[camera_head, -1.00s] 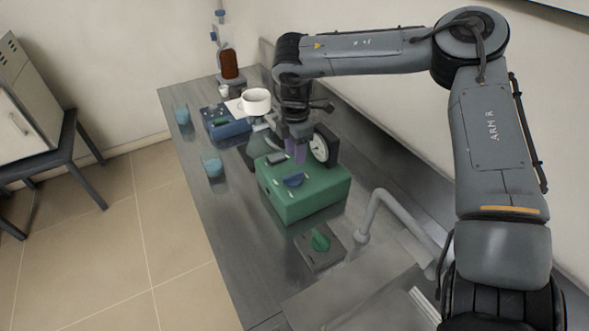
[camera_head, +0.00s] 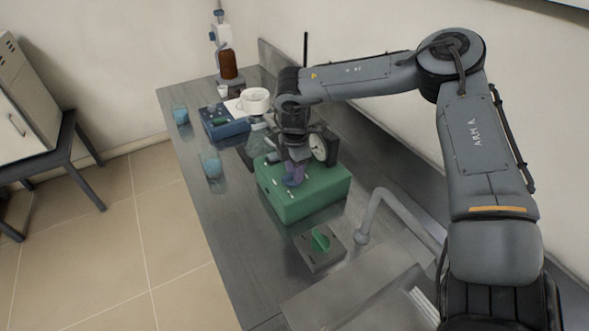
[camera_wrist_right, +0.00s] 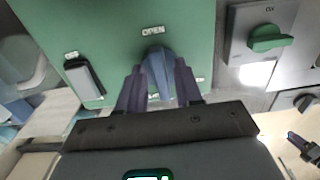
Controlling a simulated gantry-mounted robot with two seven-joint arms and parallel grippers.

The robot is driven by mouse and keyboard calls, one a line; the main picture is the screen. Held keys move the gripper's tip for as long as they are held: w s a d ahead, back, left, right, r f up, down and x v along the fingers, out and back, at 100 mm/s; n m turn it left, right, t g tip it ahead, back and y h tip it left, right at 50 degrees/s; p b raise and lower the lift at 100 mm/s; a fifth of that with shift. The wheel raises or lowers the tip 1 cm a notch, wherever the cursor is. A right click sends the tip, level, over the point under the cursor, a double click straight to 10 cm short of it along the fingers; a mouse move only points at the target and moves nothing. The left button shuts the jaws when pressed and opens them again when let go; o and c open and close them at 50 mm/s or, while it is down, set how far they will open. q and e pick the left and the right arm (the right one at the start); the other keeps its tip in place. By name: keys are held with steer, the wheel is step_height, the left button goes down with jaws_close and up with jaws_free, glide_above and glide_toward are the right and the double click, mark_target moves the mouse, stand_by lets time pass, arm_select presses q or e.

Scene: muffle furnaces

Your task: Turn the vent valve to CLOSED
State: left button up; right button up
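The vent valve is a blue knob (camera_wrist_right: 158,70) on the top face of a green box (camera_head: 315,200). In the right wrist view an "OPEN" label (camera_wrist_right: 153,31) is printed beside the knob, and other labels are partly covered by the fingers. My right gripper (camera_wrist_right: 158,80) has its two purple fingers apart, one on each side of the knob's near end; I cannot tell whether they touch it. In the head view the right gripper (camera_head: 294,180) is low over the box and mostly covers the knob.
A grey plate with a green knob (camera_head: 320,240) lies in front of the box, near a grey tap (camera_head: 368,222).

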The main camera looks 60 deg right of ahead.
jaws_close()
steer(key=shift+n, duration=0.3)
steer(key=shift+w+n, duration=0.1)
steer(key=shift+n, duration=0.8)
steer(key=n, duration=0.3)
steer(key=shift+w+n, duration=0.1)
steer(key=shift+n, duration=0.2)
steer(key=n, duration=0.3)
steer(key=shift+w+r+n, duration=0.1)
steer(key=shift+w+n, duration=0.05)
steer(key=shift+n, duration=0.15)
steer(key=n, duration=0.3)
steer(key=shift+w+n, duration=0.1)
steer(key=shift+n, duration=0.2)
steer(key=shift+a+n, duration=0.15)
steer(key=shift+n, duration=2.15)
steer(key=shift+w, duration=0.1)
